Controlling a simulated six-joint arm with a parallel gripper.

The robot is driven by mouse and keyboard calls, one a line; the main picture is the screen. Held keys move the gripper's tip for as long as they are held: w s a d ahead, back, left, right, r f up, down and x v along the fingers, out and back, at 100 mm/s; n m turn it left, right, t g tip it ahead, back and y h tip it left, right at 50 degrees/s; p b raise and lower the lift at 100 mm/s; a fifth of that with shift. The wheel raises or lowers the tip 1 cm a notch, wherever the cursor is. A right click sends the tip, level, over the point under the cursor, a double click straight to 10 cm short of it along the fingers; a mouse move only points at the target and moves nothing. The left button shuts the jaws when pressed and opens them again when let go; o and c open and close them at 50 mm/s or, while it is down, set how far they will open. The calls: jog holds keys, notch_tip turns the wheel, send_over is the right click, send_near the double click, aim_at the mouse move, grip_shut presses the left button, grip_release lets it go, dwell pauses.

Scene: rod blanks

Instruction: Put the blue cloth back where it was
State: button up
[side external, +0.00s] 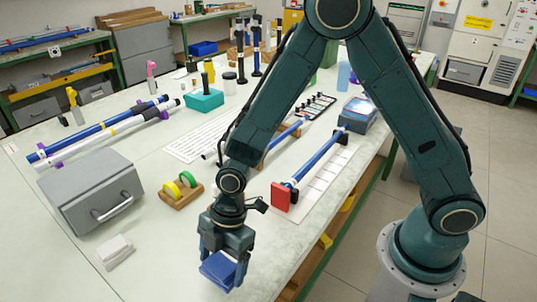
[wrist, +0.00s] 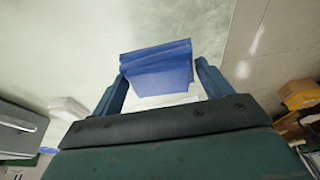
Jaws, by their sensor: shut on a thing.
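The blue cloth (side external: 219,269) is a folded stack held by my gripper (side external: 224,266) near the front of the table in the side external view. In the wrist view the blue cloth (wrist: 158,68) sits between the two fingers of my gripper (wrist: 160,85), which are shut on it. Pale tabletop shows around the cloth. I cannot tell whether the cloth touches the table or hangs a little above it.
A white folded cloth (side external: 115,251) lies to the left, in front of a grey box with a handle (side external: 92,193). A wooden holder with yellow and green rings (side external: 181,189) stands behind. The table's right edge is close.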

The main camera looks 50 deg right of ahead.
aim_at(224, 272)
jog(key=shift+f, duration=0.1)
jog(key=shift+f, duration=1.8)
jog(key=o, duration=1)
jog(key=shift+f, duration=0.1)
jog(key=shift+o, duration=0.2)
jog(key=v, duration=1.2)
jog(key=shift+d+r, duration=0.1)
jog(key=shift+r, duration=0.1)
